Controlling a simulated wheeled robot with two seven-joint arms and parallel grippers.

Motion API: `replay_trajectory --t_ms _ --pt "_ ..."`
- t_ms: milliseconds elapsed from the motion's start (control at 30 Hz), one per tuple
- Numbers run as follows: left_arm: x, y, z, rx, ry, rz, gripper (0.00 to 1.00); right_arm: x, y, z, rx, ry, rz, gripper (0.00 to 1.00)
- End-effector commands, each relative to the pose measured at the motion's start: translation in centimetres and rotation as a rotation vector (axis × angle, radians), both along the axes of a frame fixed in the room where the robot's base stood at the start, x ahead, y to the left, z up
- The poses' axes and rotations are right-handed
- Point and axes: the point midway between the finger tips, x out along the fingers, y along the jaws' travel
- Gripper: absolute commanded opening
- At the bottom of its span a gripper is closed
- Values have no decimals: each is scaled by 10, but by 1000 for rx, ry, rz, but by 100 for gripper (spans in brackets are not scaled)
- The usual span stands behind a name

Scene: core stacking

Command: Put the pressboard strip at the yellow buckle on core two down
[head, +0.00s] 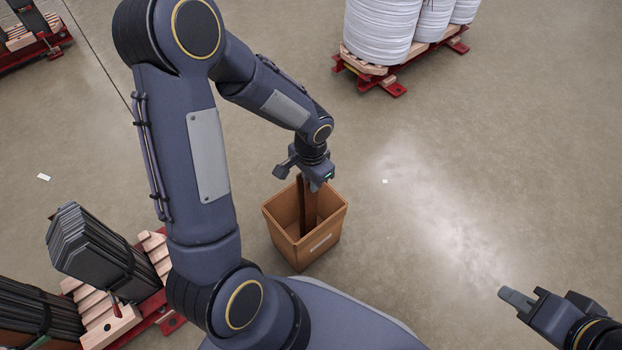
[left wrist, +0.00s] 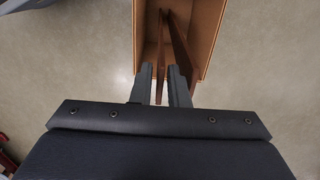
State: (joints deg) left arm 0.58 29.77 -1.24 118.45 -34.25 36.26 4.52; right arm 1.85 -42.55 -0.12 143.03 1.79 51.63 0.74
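My left gripper (head: 302,177) is over a brown box on the floor. Its two fingers stand apart in the left wrist view (left wrist: 160,82), with a gap between them. A thin brown strip (left wrist: 159,58) stands upright in the box, its upper end between or just below the fingers; I see no finger closed on it. A second brown strip (left wrist: 179,42) leans beside it. A dark laminated core (head: 100,250) is at the lower left. No yellow buckle is visible. My right gripper (head: 517,300) is at the lower right, away from everything; its finger opening is not clear.
The box (head: 283,246) has open room around it on bare floor. A second dark core (head: 38,310) stands at the bottom left, on wooden slats (head: 100,300) and red frames. A pallet of white coils (head: 385,30) is at the top right.

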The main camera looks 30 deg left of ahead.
Motion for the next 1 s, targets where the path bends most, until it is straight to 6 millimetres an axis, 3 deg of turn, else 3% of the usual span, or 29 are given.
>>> replay_trajectory --t_ms 400,733,867,1000 --pt "1 0 88 0 -5 0 14 0 0 43 0 0 0 25" --pt "-2 1 124 -5 -8 10 14 0 0 55 0 0 0 25" --pt "-17 7 150 -41 -52 78 14 0 0 55 0 0 0 25" --pt "-54 12 193 -133 -144 218 14 0 0 55 0 0 0 25"
